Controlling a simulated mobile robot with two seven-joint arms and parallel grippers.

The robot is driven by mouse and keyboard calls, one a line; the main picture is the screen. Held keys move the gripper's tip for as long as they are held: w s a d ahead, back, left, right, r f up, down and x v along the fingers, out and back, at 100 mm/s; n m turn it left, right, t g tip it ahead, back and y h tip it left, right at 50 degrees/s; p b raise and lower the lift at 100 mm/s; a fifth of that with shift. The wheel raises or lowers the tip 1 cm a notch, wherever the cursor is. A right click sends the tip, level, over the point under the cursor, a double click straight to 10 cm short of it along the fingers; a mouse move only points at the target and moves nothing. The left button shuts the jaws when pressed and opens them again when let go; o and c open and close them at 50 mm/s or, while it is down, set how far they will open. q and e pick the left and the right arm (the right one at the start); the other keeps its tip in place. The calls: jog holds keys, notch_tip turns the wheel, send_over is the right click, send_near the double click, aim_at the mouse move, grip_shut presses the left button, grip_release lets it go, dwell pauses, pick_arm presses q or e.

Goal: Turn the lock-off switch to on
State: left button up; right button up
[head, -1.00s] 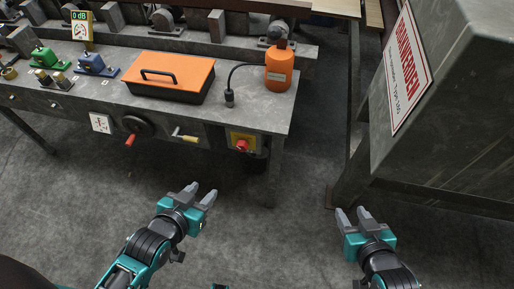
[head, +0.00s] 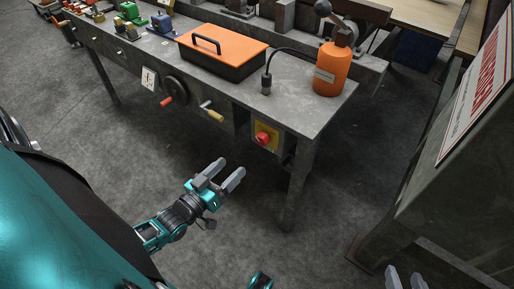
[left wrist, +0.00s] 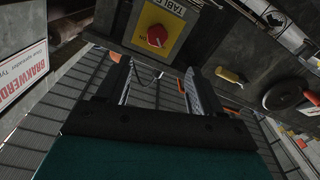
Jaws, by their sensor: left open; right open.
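The lock-off switch is a red knob (head: 263,138) on a yellow plate (head: 273,129), set in the front face of the grey bench near its right end. In the left wrist view the red knob (left wrist: 157,36) sits beyond the fingertips, and the word "ON" shows on the yellow plate below it. My left gripper (head: 222,174) is open and empty, in front of and below the switch, apart from it. My right gripper (head: 405,279) is at the bottom right, only its fingertips in view; it is open, far from the switch.
A crank wheel (head: 175,90) and a yellow-handled lever (head: 212,111) stick out left of the switch. An orange-lidded box (head: 222,47) and orange bottle (head: 332,69) stand on the bench. A grey machine (head: 454,190) stands at right. Floor before the bench is clear.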

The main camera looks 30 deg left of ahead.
aim_at(260, 141)
pick_arm(q)
jog(key=w, duration=0.4)
jog(key=w+d+b, duration=0.1)
jog(key=w, duration=0.3)
jog(key=w+b, duration=0.1)
jog(key=w, duration=0.3)
jog(key=shift+w+d, duration=0.25)
jog(key=shift+w, duration=0.05)
jog(key=shift+r, duration=0.1)
jog(key=c, duration=1.1)
